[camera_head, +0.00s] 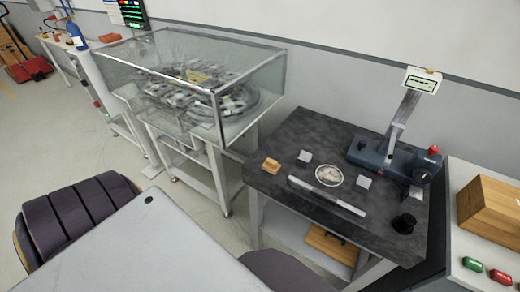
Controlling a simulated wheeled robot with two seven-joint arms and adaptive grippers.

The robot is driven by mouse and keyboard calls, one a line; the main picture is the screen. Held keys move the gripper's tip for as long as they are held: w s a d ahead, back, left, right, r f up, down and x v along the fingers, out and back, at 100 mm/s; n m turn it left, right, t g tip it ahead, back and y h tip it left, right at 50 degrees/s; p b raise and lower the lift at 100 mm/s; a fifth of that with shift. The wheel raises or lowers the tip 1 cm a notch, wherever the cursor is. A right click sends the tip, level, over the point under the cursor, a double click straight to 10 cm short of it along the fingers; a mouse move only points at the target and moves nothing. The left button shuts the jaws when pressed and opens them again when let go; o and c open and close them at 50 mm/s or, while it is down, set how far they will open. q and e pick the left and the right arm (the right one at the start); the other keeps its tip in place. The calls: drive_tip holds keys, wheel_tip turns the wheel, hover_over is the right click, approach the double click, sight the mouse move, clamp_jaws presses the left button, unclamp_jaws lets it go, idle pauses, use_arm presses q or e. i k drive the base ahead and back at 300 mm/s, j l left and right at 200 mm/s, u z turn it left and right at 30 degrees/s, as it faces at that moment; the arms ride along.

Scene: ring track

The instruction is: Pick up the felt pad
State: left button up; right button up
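I cannot tell for sure which item is the felt pad. On the dark stone-like tabletop (300,135) lie a small tan block (271,165), two small grey blocks, one at the back (305,157) and one at the right (363,182), and a pale round disc (329,175) with a patterned face. A long pale bar (327,196) lies in front of them. The items lie apart from one another. Neither of my grippers shows in the head view, and nothing is seen touching these items.
A blue-grey instrument (390,162) with an upright display (423,82) stands at the table's back right. A black knob-like piece (404,223) sits at the right front. A glass-covered ring track (200,90) stands left. A wooden box (490,207) is at far right.

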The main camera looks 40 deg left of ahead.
sight(272, 167)
drive_tip(key=u, duration=1.1)
